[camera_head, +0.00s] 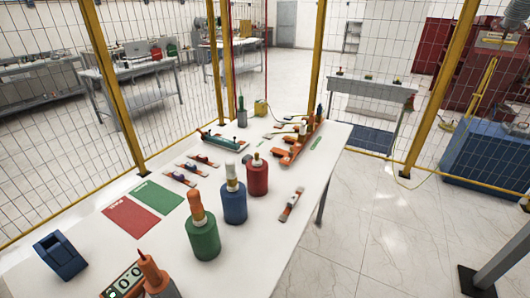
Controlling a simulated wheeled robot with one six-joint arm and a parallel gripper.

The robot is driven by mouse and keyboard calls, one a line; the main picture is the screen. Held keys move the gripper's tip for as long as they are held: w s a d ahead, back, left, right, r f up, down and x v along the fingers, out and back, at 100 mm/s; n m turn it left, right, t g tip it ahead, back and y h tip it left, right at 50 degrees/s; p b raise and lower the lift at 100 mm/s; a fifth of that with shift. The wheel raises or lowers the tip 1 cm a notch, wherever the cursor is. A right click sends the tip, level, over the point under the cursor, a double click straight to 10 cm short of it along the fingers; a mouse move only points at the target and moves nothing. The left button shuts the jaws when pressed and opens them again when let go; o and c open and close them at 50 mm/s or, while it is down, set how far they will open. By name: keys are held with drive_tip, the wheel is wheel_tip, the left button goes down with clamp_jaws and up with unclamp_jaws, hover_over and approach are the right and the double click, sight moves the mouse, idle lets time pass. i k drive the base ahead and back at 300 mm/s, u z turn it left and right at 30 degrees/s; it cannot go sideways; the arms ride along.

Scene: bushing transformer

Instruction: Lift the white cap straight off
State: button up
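A blue bottle-shaped body (234,207) stands upright on the white table, with a white cap (232,176) seated upright on its top. Just right of and behind it stands a red body (257,180) with a short, small top. In front and to the left stands a green body (204,241) with a tall orange cap (197,207). My gripper is not in view, and nothing is touching the white cap.
The white table (255,262) also holds red and green mats (130,216), a blue dispenser-like block (60,255), an orange-topped object (153,271) at the front edge, small parts (188,170) and an orange rack (297,149). Yellow-framed mesh fencing stands behind.

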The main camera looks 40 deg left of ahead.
sight(231, 178)
drive_tip(key=i, duration=1.2)
drive_tip(key=u, duration=3.35)
drive_tip(key=i, duration=0.5)
